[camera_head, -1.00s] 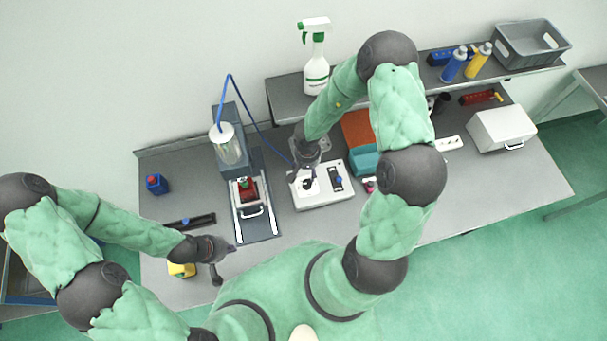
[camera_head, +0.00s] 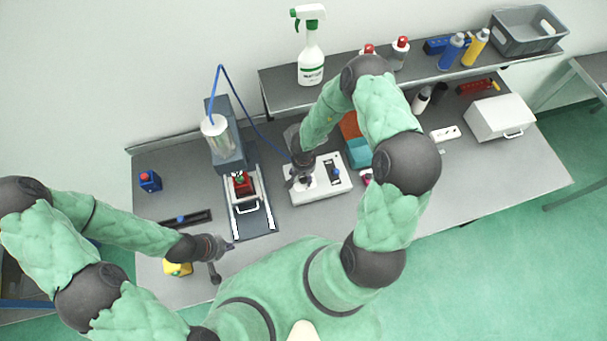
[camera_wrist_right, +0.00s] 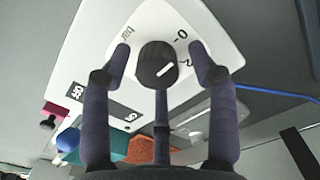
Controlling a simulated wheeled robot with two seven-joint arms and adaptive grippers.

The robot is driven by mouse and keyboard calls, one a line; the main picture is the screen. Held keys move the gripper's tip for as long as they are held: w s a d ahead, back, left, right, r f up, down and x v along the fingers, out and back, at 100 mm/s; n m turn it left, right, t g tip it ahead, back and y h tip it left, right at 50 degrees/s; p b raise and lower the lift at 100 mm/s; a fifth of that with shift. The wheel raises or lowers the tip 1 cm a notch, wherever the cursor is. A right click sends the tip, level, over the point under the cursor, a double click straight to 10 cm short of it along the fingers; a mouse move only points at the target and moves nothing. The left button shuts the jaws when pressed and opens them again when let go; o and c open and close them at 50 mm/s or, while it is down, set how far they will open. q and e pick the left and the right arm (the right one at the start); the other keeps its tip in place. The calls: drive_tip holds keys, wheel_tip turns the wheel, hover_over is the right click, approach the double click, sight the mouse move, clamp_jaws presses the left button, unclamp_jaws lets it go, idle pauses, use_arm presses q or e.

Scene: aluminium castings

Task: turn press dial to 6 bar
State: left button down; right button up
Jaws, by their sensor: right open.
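The press dial (camera_wrist_right: 157,65) is a round black knob with a white pointer line, on a white panel marked "bar", "0" and "2" in the right wrist view. Its pointer is directed towards the "2" side. In the head view, the white control box (camera_head: 325,187) carries the dial, mostly hidden by my right gripper (camera_head: 302,182). In the right wrist view, my right gripper (camera_wrist_right: 159,78) is open, with its fingers spread around the knob; contact is not clear. My left gripper (camera_head: 224,258) is over the front left of the bench, away from the dial; its jaw state is unclear.
The press (camera_head: 228,150) with a red part (camera_head: 242,186) stands left of the control box. A teal block (camera_head: 359,153) is close on the box's right. A yellow object (camera_head: 177,268) lies by my left gripper. The bench's right front is clear.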

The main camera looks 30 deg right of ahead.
drive_tip(key=shift+r, duration=0.1)
drive_tip(key=c, duration=1.1)
